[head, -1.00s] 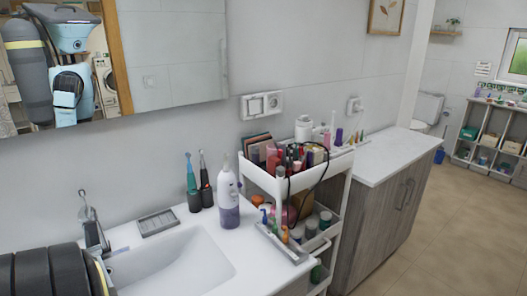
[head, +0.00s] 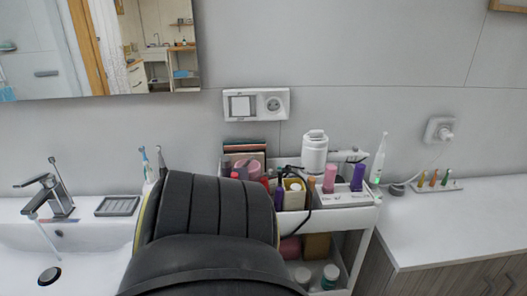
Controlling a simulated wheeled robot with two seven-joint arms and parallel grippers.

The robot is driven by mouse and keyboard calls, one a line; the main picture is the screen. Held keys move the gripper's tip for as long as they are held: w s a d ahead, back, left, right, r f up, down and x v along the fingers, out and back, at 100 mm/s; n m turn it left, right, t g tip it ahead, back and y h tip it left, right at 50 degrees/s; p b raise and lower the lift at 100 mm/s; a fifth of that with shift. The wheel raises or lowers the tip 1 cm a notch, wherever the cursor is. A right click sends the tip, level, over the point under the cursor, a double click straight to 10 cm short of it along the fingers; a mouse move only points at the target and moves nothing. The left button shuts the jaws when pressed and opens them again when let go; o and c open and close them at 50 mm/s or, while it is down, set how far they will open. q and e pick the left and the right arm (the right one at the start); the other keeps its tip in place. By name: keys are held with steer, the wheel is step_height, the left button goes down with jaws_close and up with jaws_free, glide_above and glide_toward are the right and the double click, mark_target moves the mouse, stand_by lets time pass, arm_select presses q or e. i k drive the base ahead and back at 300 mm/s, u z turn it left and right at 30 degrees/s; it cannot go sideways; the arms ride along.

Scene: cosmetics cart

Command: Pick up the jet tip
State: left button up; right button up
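Several small upright tips, coloured orange, yellow and green, stand in a white holder (head: 455,187) on the right-hand counter. They look like jet tips; the green tip (head: 446,177) is at the right and an orange tip (head: 421,178) at the left. Which one the task means I cannot tell. A slim white handheld device (head: 378,160) with a green light stands left of the holder. A dark, thick link of my own arm fills the lower middle of the view. Neither gripper shows.
A white cart (head: 357,222) full of cosmetics stands centre right, partly behind my arm. The sink faucet (head: 58,195) and a grey soap tray (head: 117,206) are at left. The right-hand white counter (head: 450,228) is mostly clear. A wall socket (head: 257,104) is above the cart.

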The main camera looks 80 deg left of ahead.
mark_target(150, 176)
steer(key=i, duration=0.35)
steer(key=u, duration=2.85)
